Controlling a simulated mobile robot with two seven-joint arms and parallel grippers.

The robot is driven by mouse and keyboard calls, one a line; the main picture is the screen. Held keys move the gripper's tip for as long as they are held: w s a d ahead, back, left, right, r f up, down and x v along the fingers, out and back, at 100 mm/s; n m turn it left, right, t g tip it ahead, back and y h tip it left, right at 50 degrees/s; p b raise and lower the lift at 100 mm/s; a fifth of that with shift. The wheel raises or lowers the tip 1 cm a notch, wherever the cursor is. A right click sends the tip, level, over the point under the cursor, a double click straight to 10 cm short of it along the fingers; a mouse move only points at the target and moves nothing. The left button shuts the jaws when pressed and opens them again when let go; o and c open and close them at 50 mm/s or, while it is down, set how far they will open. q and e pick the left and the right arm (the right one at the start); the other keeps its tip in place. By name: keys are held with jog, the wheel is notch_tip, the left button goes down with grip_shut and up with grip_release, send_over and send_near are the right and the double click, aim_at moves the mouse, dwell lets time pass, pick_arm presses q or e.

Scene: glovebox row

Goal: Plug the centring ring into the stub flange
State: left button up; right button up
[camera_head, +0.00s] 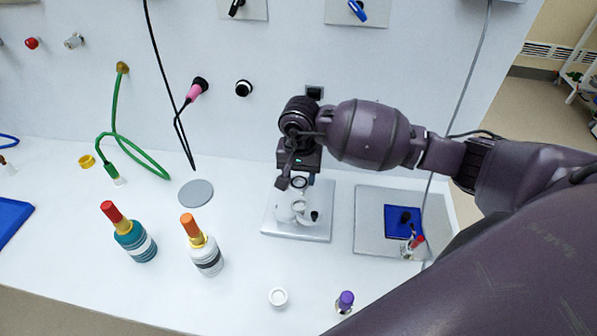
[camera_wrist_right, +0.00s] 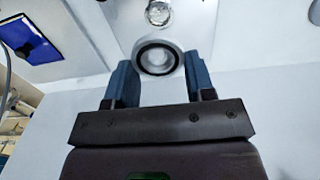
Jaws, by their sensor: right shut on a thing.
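The centring ring (camera_wrist_right: 157,58), a pale metal ring with a black band, is between the fingertips of my right gripper (camera_wrist_right: 160,75) in the wrist view. In the head view the ring (camera_head: 299,182) shows as a small dark-rimmed circle at the tip of my right gripper (camera_head: 297,176), which is shut on it. Just below it in the picture, a whitish metal fitting that looks like the stub flange (camera_head: 297,207) stands on a grey base plate (camera_head: 283,232). The ring looks apart from the fitting; their exact gap is unclear. My left gripper is out of view.
A teal bottle (camera_head: 138,246) and a white bottle (camera_head: 208,258) stand to the left. A white cap (camera_head: 278,297) and a purple-topped vial (camera_head: 345,300) are at the front. A grey plate with a blue pad (camera_head: 398,218) lies to the right. The wall is close behind.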

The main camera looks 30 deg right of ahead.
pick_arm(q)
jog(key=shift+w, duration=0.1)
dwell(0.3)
pick_arm(e)
jog(key=shift+f+b, duration=0.1)
jog(key=shift+b, duration=0.4)
jog(key=shift+f+b, duration=0.7)
jog(key=shift+b, duration=0.1)
notch_tip(320, 180, down, 4)
jog(key=b, duration=0.3)
jog(key=shift+f+b, duration=0.1)
jog(key=shift+b, duration=0.2)
pick_arm(q)
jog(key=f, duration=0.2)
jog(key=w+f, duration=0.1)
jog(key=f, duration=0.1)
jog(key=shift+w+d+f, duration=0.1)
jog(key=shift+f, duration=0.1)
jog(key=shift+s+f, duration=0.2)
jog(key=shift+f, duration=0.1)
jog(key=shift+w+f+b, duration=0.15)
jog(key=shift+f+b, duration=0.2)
jog(key=shift+b, duration=0.2)
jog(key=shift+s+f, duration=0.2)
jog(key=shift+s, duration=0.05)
